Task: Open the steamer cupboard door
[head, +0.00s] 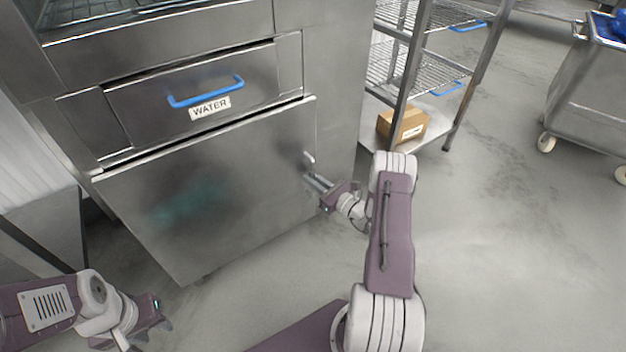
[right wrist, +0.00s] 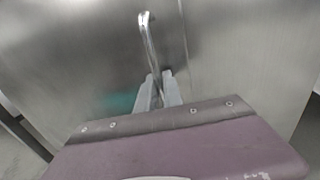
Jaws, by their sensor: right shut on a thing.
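The steamer cupboard door (head: 215,190) is the large steel panel below the water drawer. It looks shut or nearly so, and I cannot see a clear gap. Its upright metal handle (head: 308,161) is near the right edge, and it also shows in the right wrist view (right wrist: 149,42). My right gripper (head: 318,183) is shut on the lower part of this handle, with its two fingers (right wrist: 158,92) on either side of the bar. My left gripper (head: 145,328) is low at the left, in front of the cupboard and apart from it. It looks open and empty.
The drawer marked WATER has a blue handle (head: 206,93) above the door. A wire rack (head: 402,75) with a cardboard box (head: 402,125) stands at right. A wheeled steel cart (head: 590,95) is farther right. The floor (head: 500,240) before the rack is clear.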

